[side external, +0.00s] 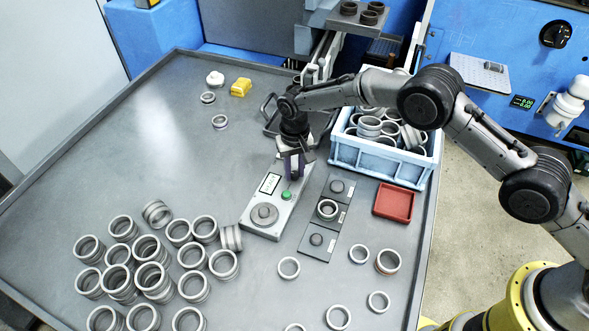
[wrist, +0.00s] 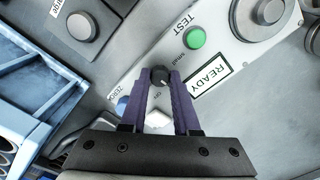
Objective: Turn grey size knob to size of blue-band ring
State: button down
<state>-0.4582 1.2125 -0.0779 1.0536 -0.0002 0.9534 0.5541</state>
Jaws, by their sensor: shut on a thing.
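The dark grey size knob (wrist: 160,76) sits on the light grey control panel (wrist: 137,78), with small lettering beside it. My gripper (wrist: 162,80) has its two purple fingers shut on the sides of this knob. In the side external view my gripper (side external: 293,172) points down at the far end of the panel (side external: 256,230), and it hides the knob there. A ring (side external: 327,209) sits on the middle post of the dark plate beside the panel.
The panel has a green button (wrist: 195,37), a READY display (wrist: 209,77) and a large round grey disc (side external: 265,214). A light blue crate of rings (side external: 372,157) stands close right of my gripper. A red tray (side external: 394,203) and many loose rings lie on the table.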

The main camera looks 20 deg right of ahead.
aim_at(295, 173)
jog(key=n, duration=1)
jog(key=shift+n, duration=0.4)
dwell(0.4)
jog(key=c, duration=0.7)
grip_release()
jog(key=shift+o, duration=0.2)
jog(key=shift+r, duration=0.15)
notch_tip(295, 173, up, 14)
jog(key=shift+f, duration=0.2)
